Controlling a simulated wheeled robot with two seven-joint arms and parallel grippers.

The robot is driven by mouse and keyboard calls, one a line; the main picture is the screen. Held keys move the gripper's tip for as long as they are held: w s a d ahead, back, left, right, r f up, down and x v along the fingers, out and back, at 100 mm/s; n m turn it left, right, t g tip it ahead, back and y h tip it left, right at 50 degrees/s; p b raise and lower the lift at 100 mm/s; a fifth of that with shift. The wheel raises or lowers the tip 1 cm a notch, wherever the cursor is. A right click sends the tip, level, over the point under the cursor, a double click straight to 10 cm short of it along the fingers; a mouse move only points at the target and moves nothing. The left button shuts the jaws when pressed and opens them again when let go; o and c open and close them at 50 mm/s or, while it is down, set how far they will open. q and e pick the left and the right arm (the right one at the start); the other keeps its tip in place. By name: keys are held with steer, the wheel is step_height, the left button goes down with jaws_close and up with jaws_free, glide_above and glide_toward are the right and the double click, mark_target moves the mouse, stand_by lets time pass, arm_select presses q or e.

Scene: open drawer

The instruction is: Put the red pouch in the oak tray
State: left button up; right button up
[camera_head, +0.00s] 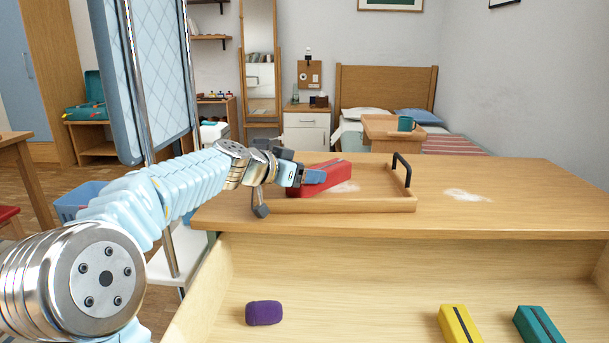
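The red pouch (337,173) is a long red block-like shape with a dark stripe along its top. It lies slantwise within the outline of the oak tray (360,206), at its left part; I cannot tell whether it touches the tray floor. The tray sits on the wooden top and has a black handle at its right end. My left gripper (313,177) reaches in from the left and is shut on the pouch. One finger shows against its near side; the other is hidden. My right gripper is out of view.
Below the wooden top (520,205) is an open drawer (350,280) holding a purple pouch (264,313), a yellow one (460,324) and a teal one (540,325). White patches mark the top, which is free right of the tray. A quilted blue panel (150,70) stands at the left.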

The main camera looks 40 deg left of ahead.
arm_select(q)
steer(key=o, duration=0.9)
steer(key=shift+f, duration=0.1)
steer(key=b+v, duration=0.1)
steer(key=v, duration=1.1)
